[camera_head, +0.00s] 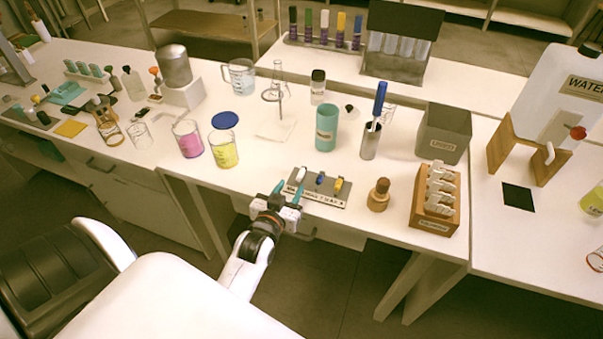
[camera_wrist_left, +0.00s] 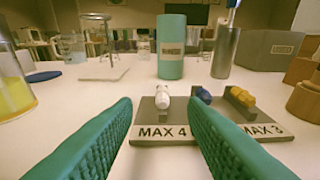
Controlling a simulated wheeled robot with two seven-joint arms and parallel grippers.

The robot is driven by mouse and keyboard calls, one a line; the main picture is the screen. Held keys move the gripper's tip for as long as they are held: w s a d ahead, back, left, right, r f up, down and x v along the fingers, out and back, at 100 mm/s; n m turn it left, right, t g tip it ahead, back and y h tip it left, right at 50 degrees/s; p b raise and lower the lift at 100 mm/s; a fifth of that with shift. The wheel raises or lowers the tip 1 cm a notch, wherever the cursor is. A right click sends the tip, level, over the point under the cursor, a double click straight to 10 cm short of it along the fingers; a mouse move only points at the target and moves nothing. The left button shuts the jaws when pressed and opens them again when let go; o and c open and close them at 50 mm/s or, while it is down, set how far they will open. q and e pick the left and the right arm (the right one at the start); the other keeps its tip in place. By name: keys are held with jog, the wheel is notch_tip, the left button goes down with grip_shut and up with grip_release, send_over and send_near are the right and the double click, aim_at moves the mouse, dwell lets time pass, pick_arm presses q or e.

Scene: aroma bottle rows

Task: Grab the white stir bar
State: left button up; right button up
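The white stir bar (camera_head: 300,175) lies at the left end of a grey labelled holder (camera_head: 325,201) at the front edge of the table. It also shows in the left wrist view (camera_wrist_left: 162,98), straight ahead between the two fingers. A blue stir bar (camera_head: 320,178) and a yellow stir bar (camera_head: 338,185) lie to its right on the same holder. My left gripper (camera_head: 289,189) is open and empty, with its teal fingers just in front of the holder's left end. The fingers are apart from the white stir bar. My right gripper is not in view.
A teal cup (camera_head: 326,127) and a metal cylinder (camera_head: 370,140) stand behind the holder. A brown bottle (camera_head: 379,195) and a wooden rack (camera_head: 433,214) stand to its right. A beaker of yellow liquid (camera_head: 223,150) is to the left. The table between is fairly clear.

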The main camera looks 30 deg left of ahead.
aim_at(298, 179)
pick_arm(q)
jog(key=x, duration=0.6)
jog(key=shift+d+f, duration=0.15)
jog(key=shift+f, duration=0.2)
grip_shut()
